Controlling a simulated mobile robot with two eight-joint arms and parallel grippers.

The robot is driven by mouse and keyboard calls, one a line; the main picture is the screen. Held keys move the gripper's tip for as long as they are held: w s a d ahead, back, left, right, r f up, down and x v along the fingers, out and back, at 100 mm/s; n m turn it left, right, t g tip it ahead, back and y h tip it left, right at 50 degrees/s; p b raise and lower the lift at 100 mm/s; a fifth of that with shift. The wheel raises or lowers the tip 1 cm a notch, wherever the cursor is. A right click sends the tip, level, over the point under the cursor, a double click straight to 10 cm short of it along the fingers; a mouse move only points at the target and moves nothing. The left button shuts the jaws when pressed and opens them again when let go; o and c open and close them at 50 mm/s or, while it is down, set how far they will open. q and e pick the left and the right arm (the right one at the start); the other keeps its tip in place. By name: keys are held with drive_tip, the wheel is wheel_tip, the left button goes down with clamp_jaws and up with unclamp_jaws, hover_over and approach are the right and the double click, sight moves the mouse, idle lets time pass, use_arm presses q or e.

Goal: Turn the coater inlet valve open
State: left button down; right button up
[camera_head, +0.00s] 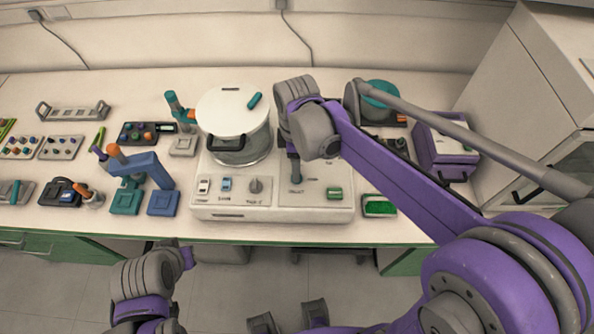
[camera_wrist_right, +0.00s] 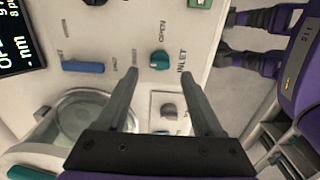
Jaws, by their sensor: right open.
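The inlet valve is a teal knob (camera_wrist_right: 160,60) on the white panel, with the words OPEN and INLET beside it in the right wrist view. My right gripper (camera_wrist_right: 160,74) is open, its two dark fingers on either side of the knob in the picture. I cannot tell if they touch it. In the head view my right gripper (camera_head: 295,172) points down at the front of the white coater (camera_head: 270,212). There I cannot make out the inlet knob beside the gripper. My left arm (camera_head: 145,282) is low in front of the bench; its gripper does not show.
The coater's chamber (camera_head: 235,110) has a white lid and stands behind the panel. A grey knob (camera_head: 256,185) and a green tray (camera_head: 379,206) are close by. Small devices crowd the bench left.

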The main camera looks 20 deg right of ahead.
drive_tip(key=shift+f, duration=2.25)
drive_tip(key=shift+c, duration=0.2)
clamp_jaws()
